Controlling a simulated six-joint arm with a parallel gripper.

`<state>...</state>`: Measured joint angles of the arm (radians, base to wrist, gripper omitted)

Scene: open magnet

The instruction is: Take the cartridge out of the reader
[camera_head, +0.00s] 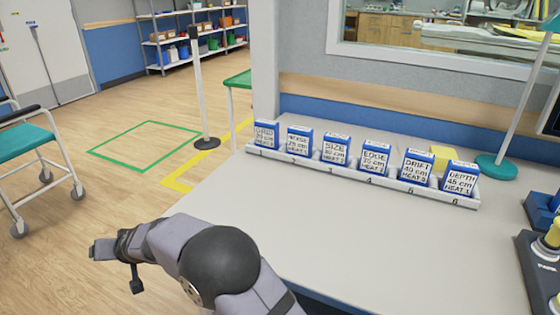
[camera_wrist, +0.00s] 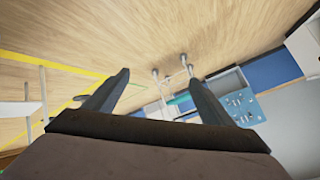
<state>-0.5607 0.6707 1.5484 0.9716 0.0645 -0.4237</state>
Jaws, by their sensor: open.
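Several blue-and-white cartridges, such as the DRIFT one (camera_head: 416,168) and the DEPTH one (camera_head: 459,180), stand upright in a row in a long white rack (camera_head: 330,170) with numbered slots. Dark devices (camera_head: 538,268) are cut off at the right edge of the head view; I cannot tell whether one is the reader or whether it holds a cartridge. My gripper (camera_wrist: 158,77) is open in the wrist view, with nothing between its two dark fingers. In the head view my arm is low at the left front, away from the rack.
The pale table (camera_head: 380,240) is clear between my arm and the rack. A yellow block (camera_head: 443,157) stands behind the rack. A teal round base with a pole (camera_head: 496,167) is at the back right. A wheelchair (camera_head: 35,150) stands on the floor at left.

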